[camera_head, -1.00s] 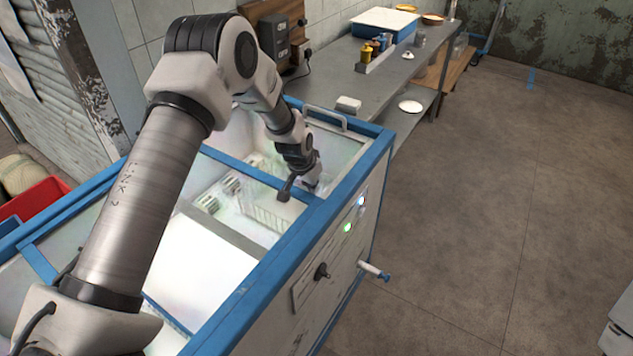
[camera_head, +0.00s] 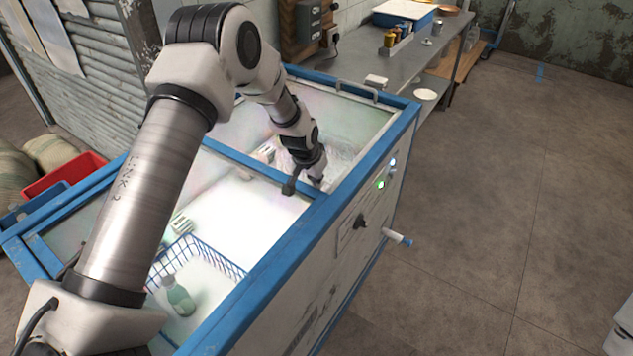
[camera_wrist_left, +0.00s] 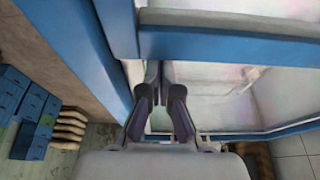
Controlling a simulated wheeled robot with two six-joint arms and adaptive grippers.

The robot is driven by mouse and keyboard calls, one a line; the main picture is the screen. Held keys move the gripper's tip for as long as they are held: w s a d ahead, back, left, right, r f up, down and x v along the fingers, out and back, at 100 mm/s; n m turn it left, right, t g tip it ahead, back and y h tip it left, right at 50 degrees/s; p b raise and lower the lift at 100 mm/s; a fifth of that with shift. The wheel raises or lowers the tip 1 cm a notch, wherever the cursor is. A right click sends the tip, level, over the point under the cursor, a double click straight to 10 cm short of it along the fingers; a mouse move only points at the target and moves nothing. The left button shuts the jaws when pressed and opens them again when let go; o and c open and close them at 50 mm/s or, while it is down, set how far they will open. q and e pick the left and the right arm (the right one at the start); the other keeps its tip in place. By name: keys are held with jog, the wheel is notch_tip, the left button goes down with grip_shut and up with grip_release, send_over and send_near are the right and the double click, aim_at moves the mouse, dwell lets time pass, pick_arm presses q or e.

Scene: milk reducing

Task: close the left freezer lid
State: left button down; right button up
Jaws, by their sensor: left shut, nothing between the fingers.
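The freezer chest (camera_head: 340,235) has blue rims and glass lids, and stands below my left arm. A blue cross bar (camera_head: 245,160), apparently a lid's frame edge, spans the chest. My left gripper (camera_head: 300,188) is shut and empty at the right end of this bar, and I cannot tell if it touches. In the left wrist view, its dark fingers (camera_wrist_left: 161,85) are just below a blue bar (camera_wrist_left: 225,46), over the pale interior. Part of the left lid (camera_head: 40,255) is hidden behind my arm. My right gripper is not in view.
A wire basket with a bottle (camera_head: 180,298) sits inside the chest. A lid handle (camera_head: 357,88) is at the far end. A metal counter (camera_head: 440,55) stands behind, and a red crate (camera_head: 65,177) at left.

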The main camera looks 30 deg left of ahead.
pick_arm(q)
jog(key=shift+s+f, duration=0.4)
jog(key=shift+w+r, duration=0.1)
jog(key=shift+r, duration=0.4)
jog(key=v, duration=1.1)
jog(key=shift+w+r, duration=0.2)
jog(key=shift+r, duration=0.1)
